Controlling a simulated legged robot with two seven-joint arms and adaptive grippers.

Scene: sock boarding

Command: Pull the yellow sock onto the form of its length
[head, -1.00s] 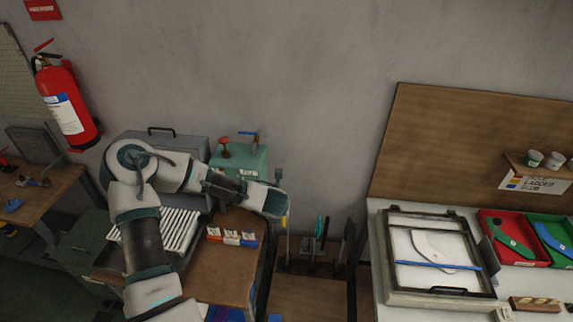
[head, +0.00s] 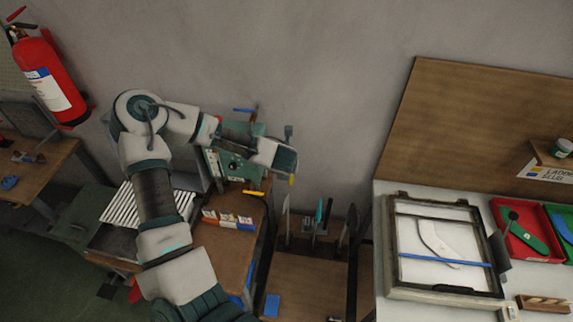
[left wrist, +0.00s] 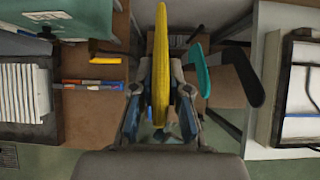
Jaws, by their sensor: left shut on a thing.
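My left gripper (head: 290,160) is raised above and a little left of the upright forms. It is shut on the yellow sock (left wrist: 161,60), which hangs long and narrow between its fingers in the left wrist view (left wrist: 160,112). The teal form (head: 320,212) stands among dark and grey forms, including one at the right (head: 346,230). In the left wrist view the teal form (left wrist: 203,72) and a black form (left wrist: 241,72) are right of the sock, apart from it. My right gripper is not in view.
The brown bench (head: 225,262) at left bears a green machine (head: 232,165), small labelled packs (head: 228,219) and a yellow strip (head: 253,192). A framed panel (head: 438,287) and red tray (head: 525,240) are at right.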

